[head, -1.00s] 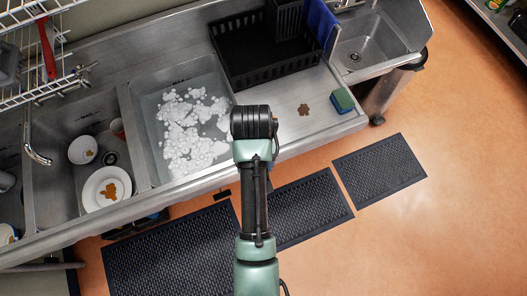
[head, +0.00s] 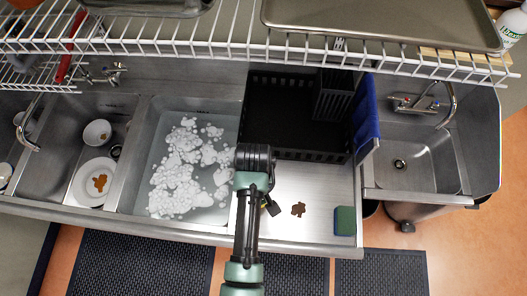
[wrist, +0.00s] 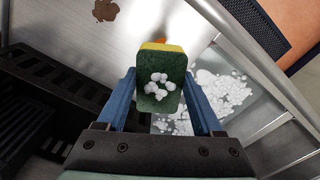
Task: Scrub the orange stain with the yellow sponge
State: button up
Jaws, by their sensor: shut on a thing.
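My gripper (wrist: 159,76) is shut on a sponge (wrist: 175,90) with a yellow layer and a dark green face; white suds sit on the green face. In the head view my gripper (head: 268,205) is mostly hidden by my arm, over the steel counter, left of a brown stain (head: 298,209). That stain also shows in the wrist view (wrist: 103,10), up and left of the sponge and apart from it. An orange stain (head: 100,182) lies on a white plate (head: 88,197) in the left sink basin.
A second sponge, green and blue (head: 345,221), lies at the counter's right front. A black dish rack (head: 275,130) stands behind the stain. The middle basin (head: 152,150) holds water and suds. A wire shelf (head: 240,47) hangs above.

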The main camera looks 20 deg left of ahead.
jog(key=shift+w+f, duration=0.1)
jog(key=shift+f, duration=0.15)
jog(key=shift+s+a+f+b, duration=0.1)
jog(key=shift+f+b, duration=0.35)
jog(key=shift+b, duration=0.15)
jog(key=shift+s+a+f+b, duration=0.1)
jog(key=shift+f+b, duration=0.3)
jog(key=shift+b, duration=0.15)
notch_tip(320, 180, down, 4)
jog(key=b, duration=0.4)
jog(key=shift+d, duration=0.1)
jog(key=shift+w+r, duration=0.1)
